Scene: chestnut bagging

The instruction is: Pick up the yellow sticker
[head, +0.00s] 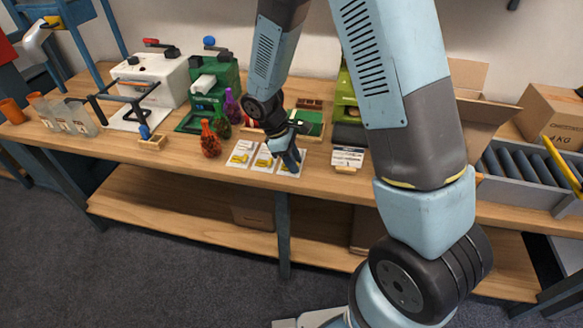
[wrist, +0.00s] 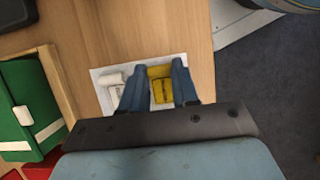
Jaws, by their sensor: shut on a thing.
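My gripper (head: 290,162) reaches down to the rightmost of three white cards near the table's front edge in the head view. In the wrist view my gripper (wrist: 161,84) has its two blue fingers on either side of the yellow sticker (wrist: 162,91) and is shut on it. The sticker is at the level of the white card (wrist: 103,84); I cannot tell whether it is lifted. A small white piece (wrist: 112,80) lies on the card, left of the fingers. In the head view my fingers mostly hide the held sticker.
Two neighbouring cards bear yellow pieces, one left (head: 240,155) and one in the middle (head: 263,160). An orange-red bottle (head: 210,142) stands left of them. A small sign (head: 347,157) stands to the right. The green box (wrist: 28,110) is left in the wrist view.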

